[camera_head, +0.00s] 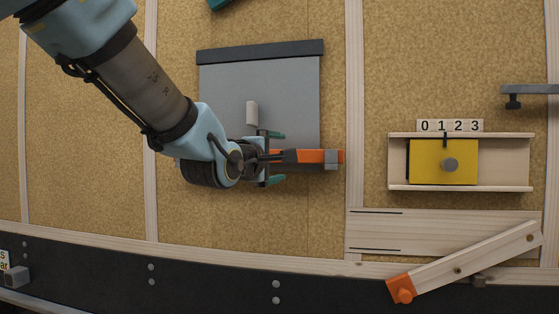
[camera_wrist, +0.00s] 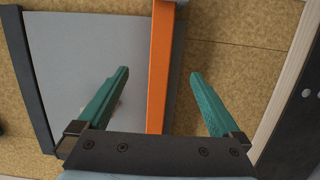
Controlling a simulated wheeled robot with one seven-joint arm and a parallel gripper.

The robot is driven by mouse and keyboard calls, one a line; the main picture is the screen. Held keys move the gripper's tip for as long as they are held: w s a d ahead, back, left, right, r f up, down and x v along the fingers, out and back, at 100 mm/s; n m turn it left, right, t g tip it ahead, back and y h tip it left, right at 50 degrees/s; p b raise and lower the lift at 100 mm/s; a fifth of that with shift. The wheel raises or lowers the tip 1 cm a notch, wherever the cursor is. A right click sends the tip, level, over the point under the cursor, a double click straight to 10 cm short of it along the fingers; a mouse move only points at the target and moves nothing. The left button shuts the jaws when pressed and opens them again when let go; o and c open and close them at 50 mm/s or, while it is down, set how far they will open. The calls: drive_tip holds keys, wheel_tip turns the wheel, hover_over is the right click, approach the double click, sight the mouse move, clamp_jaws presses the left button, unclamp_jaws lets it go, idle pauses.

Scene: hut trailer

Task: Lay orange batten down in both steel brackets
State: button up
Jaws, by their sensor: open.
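The orange batten (camera_head: 312,156) lies sideways at the lower edge of the grey panel in the head view. A small grey block, which looks like a steel bracket (camera_head: 331,160), sits at its right end. A second bracket cannot be made out, and the batten's left part is hidden by my gripper. My gripper (camera_head: 280,157) is open, with one teal finger on each side of the batten. In the wrist view the batten (camera_wrist: 163,60) runs between the open fingers (camera_wrist: 159,72), with a gap on both sides.
The grey panel (camera_head: 225,95) has a dark top strip and a pale handle (camera_head: 252,112). To the right, a yellow block (camera_head: 430,165) sits in a wooden rail numbered 0 to 3. A slanted wooden bar (camera_head: 470,258) has an orange end. A grey arm (camera_head: 535,89) juts in at far right.

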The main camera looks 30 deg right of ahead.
drive_tip(key=v, duration=0.4)
drive_tip(key=shift+s+d+b, duration=0.15)
drive_tip(key=shift+s+b, duration=0.15)
drive_tip(key=shift+s, duration=0.1)
drive_tip(key=w+a+f+m+g+y+p, duration=0.1)
drive_tip(key=w+a+f+m+y+p, duration=0.15)
drive_tip(key=w+a+f+y, duration=0.35)
drive_tip(key=w+a+f+m+y+p, duration=0.1)
drive_tip(key=w+a+f+y+p, duration=0.25)
drive_tip(key=a+f, duration=0.55)
drive_tip(key=s+a+f+m+g+y+p, duration=0.1)
drive_tip(key=s+a+f+g, duration=0.1)
drive_tip(key=a, duration=0.5)
drive_tip(key=s+a+f+m+g+y+p, duration=0.1)
drive_tip(key=s+a+f+m+g+y, duration=0.1)
drive_tip(key=a, duration=0.6)
drive_tip(key=s+a+f+m+g+y+p, duration=0.1)
drive_tip(key=s+a+f+g+y, duration=0.1)
drive_tip(key=a, duration=0.5)
wheel_tip(320, 180, down, 3)
drive_tip(key=s+g, duration=0.1)
drive_tip(key=s, duration=0.1)
drive_tip(key=shift+s+a+f+m+g+p, duration=0.15)
drive_tip(key=shift+s+f+m+g+p, duration=0.1)
drive_tip(key=shift+s+m+g+p, duration=0.15)
